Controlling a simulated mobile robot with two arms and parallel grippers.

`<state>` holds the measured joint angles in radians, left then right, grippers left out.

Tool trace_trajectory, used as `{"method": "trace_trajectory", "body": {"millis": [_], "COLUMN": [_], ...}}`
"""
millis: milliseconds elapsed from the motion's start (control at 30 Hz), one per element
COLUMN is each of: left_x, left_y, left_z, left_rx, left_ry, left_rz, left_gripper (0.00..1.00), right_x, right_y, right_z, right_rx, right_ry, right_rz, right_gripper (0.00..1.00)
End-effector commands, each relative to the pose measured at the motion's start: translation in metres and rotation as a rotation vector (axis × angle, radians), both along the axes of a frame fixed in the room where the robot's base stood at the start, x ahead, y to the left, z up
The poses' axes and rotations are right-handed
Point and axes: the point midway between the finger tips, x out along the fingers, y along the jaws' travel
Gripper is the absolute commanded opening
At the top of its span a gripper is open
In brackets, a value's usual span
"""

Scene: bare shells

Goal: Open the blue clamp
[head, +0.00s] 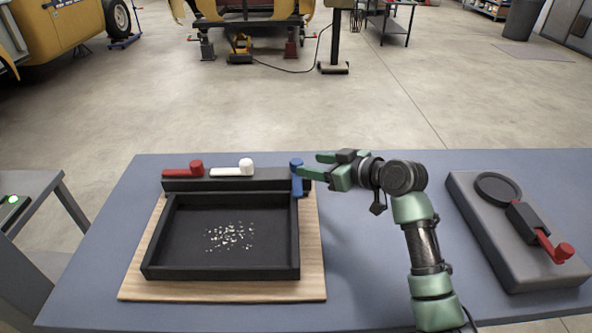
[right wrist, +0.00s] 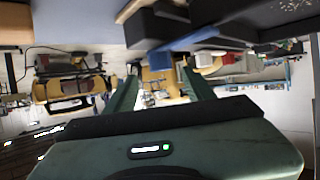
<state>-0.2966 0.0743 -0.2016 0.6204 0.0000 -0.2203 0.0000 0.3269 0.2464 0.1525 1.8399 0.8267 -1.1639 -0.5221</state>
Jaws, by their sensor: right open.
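The blue clamp (head: 297,182) sits at the right end of the black bar behind the tray. Its lever points toward me, and its round knob is at the far end. It also shows in the right wrist view (right wrist: 192,39), above the right-hand finger. My right gripper (head: 309,164) is open, just right of the blue clamp. Its nearer fingertip is close to the knob; I cannot tell whether they touch. My left gripper is not in view.
A red clamp (head: 182,171) and a white clamp (head: 232,171) lie lengthwise along the bar. The black tray (head: 220,273) holds pale bits and rests on a wooden board (head: 222,291). A grey block with a red-handled lever (head: 553,246) stands at right on the blue table (head: 370,275).

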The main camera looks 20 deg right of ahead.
Motion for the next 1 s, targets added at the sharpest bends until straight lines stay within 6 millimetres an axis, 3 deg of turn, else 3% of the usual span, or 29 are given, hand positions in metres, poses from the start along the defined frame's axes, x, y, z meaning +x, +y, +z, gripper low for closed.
{"method": "trace_trajectory", "body": {"millis": [400,767,967,1000], "left_x": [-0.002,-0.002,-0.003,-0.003], "left_y": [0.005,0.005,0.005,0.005], "left_z": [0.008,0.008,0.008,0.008], "left_rx": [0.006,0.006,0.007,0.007], "left_ry": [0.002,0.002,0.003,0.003], "left_rz": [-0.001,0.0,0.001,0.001], "left_gripper": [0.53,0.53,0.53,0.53], "right_x": [0.049,0.054,0.054,0.054], "right_y": [0.028,0.031,0.031,0.031], "right_z": [-0.021,-0.024,-0.024,-0.024], "right_rx": [0.003,0.0,0.0,0.0], "right_ry": [0.002,0.0,0.001,0.001], "right_rz": [0.0,0.0,0.0,0.0], "right_gripper": [0.54,0.54,0.01,0.0]}}
